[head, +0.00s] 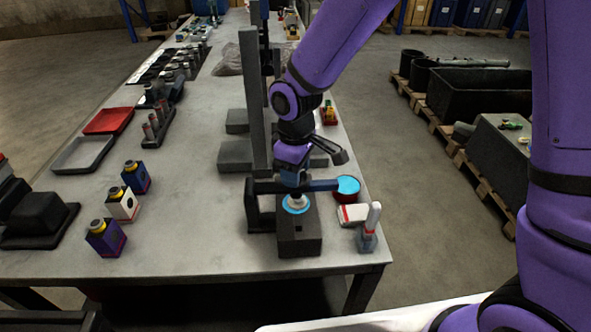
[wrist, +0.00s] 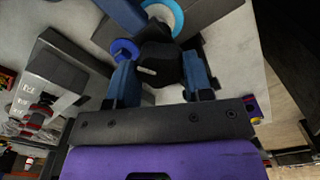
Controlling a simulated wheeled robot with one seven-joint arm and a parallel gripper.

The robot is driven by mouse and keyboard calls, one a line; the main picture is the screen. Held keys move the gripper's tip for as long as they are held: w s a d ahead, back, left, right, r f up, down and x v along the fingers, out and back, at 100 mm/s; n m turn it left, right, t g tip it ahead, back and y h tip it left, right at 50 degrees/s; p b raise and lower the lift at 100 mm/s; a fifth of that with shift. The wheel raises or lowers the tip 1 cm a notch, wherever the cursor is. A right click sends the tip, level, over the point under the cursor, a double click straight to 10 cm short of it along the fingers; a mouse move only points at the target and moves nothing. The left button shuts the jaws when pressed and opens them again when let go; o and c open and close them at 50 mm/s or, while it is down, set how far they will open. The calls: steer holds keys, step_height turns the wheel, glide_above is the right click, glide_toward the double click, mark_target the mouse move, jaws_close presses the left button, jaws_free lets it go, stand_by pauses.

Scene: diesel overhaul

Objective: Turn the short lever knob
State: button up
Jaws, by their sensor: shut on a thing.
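My gripper (head: 293,180) is over the dark block (head: 300,238) near the front right of the table. In the wrist view, its two blue fingers (wrist: 159,75) stand on either side of a black knob (wrist: 158,60) with a small pale mark, and they are shut on it. In the head view the knob is mostly hidden by my gripper. A blue bar (head: 322,185) runs sideways beside my gripper, above the block. A light blue ring with a pale centre (head: 295,204) lies on top of the block, just below my gripper.
A red tin with blue contents (head: 347,188), a white-and-red box (head: 353,214) and an upright white-handled tool (head: 370,225) stand close on the right. A tall grey post (head: 254,105) rises behind. Small bottles (head: 122,204) stand left, with clear tabletop between.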

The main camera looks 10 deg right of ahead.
steer(key=m, duration=0.6)
steer(key=shift+m, duration=0.3)
steer(key=m, duration=0.6)
steer(key=shift+w, duration=0.1)
steer(key=m, duration=0.6)
steer(key=shift+d+m, duration=0.1)
steer(key=shift+m, duration=0.2)
steer(key=m, duration=0.6)
steer(key=shift+m, duration=0.3)
steer(key=o, duration=0.9)
step_height(320, 180, up, 11)
steer(key=shift+d+f, duration=0.1)
